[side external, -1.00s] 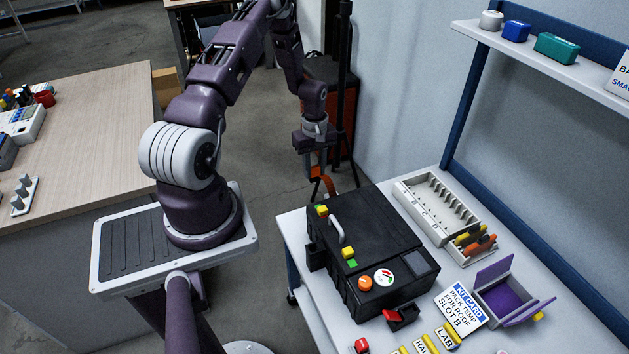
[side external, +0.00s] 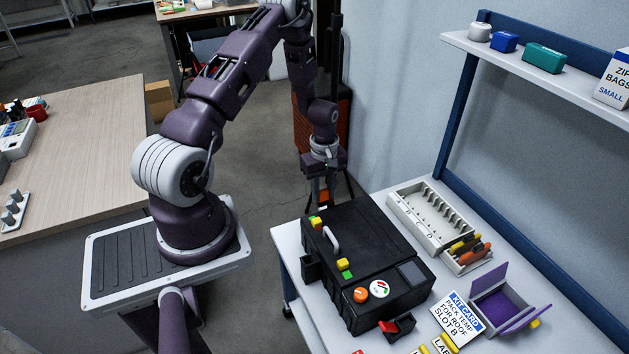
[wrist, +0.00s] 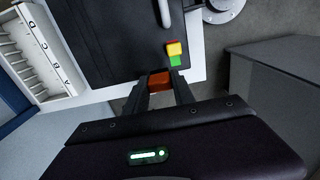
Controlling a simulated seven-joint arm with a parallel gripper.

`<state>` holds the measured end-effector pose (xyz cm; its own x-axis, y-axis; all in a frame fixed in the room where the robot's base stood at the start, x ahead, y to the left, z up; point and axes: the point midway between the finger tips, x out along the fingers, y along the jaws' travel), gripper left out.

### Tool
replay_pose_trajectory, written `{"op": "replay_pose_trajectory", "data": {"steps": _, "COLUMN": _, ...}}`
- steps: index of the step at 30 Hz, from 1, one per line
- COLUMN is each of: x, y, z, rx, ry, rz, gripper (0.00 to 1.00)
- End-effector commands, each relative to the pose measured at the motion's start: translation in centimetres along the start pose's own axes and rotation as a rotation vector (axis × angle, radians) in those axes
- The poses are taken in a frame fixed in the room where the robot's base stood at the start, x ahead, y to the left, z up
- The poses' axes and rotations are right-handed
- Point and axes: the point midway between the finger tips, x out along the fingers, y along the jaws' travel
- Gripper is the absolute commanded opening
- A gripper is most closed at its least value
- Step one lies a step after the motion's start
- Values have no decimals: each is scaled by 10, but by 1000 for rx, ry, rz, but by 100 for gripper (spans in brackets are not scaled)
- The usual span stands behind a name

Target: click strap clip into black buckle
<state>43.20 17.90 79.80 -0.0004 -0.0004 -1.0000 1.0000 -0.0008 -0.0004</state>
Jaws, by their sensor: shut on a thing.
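My gripper (side external: 323,194) hangs at the far left corner of the black case (side external: 375,250). It is shut on a small orange piece, which looks like the strap clip (side external: 324,197); the clip also shows between my fingers in the wrist view (wrist: 159,82). In that view the clip is beside the case's edge, near a yellow-and-green block (wrist: 175,55). I cannot tell whether clip and case touch. A black block (side external: 311,267) on the case's left side may be the buckle; I cannot be sure. Most of the strap is hidden.
The case has a grey handle (side external: 331,240) on its lid and stands on a white table (side external: 290,240). To the right are a kit card (side external: 458,314) and an open purple box (side external: 503,298). Open floor lies left of the table.

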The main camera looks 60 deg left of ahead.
Motion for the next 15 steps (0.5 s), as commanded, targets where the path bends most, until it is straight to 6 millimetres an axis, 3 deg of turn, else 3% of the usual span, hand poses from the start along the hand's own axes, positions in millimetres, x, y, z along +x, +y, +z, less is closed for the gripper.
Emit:
{"op": "replay_pose_trajectory", "data": {"steps": 6, "x": 6, "y": 5, "z": 28, "rx": 1, "ry": 1, "rz": 0, "gripper": 0}}
{"op": "replay_pose_trajectory", "data": {"steps": 15, "x": 6, "y": 5, "z": 32, "rx": -1, "ry": 1, "rz": 0, "gripper": 0}}
